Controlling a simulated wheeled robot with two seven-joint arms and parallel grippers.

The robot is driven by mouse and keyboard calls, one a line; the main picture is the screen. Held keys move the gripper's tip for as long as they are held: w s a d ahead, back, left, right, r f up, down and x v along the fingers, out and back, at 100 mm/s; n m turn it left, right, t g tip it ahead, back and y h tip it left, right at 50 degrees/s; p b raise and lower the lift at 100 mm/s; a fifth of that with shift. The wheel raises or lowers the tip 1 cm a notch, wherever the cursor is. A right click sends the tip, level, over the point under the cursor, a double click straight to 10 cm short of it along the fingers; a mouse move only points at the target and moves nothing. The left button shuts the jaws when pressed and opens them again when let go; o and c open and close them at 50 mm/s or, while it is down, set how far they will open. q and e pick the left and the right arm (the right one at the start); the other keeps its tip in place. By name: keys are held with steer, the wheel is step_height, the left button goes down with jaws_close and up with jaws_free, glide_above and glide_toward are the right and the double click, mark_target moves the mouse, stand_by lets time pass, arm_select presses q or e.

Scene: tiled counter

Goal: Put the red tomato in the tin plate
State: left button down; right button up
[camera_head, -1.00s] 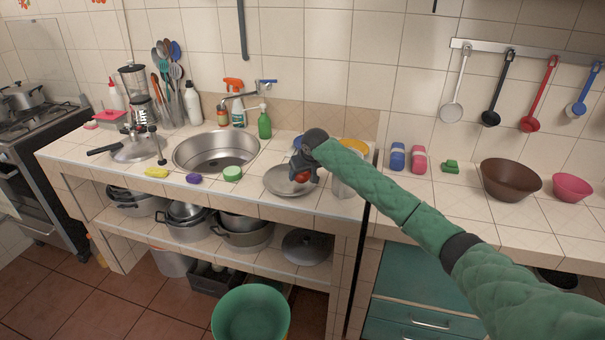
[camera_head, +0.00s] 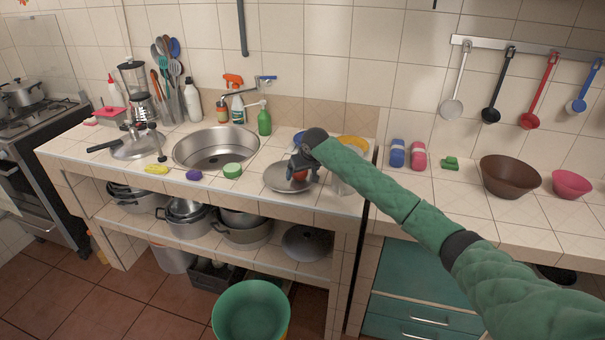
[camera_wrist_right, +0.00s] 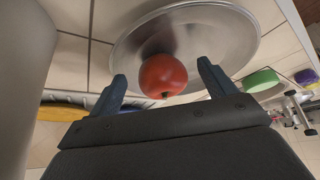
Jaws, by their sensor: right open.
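The red tomato (camera_wrist_right: 163,76) rests in the tin plate (camera_wrist_right: 240,50), towards one side of it, in the right wrist view. In the head view the tomato (camera_head: 300,175) shows partly behind my right gripper (camera_head: 301,178), over the right part of the tin plate (camera_head: 275,182) on the counter. My right gripper (camera_wrist_right: 160,88) is open, with its two dark fingers apart on either side of the tomato and a gap to it. The tomato looks free of both fingers. My left gripper is not in view.
A sink (camera_head: 215,147) lies left of the plate, with a green sponge (camera_head: 232,170) at the front edge between them. A yellow plate (camera_head: 353,146) and a glass-like container (camera_head: 347,180) are close to my right gripper. A green bin (camera_head: 250,312) stands on the floor below.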

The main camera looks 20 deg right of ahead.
arm_select(q)
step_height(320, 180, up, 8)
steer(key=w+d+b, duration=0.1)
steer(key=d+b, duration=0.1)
steer(key=b, duration=0.1)
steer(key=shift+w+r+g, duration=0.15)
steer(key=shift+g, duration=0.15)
arm_select(e)
steer(key=v, duration=1.1)
steer(key=shift+s+r, duration=0.2)
steer(key=shift+r, duration=0.2)
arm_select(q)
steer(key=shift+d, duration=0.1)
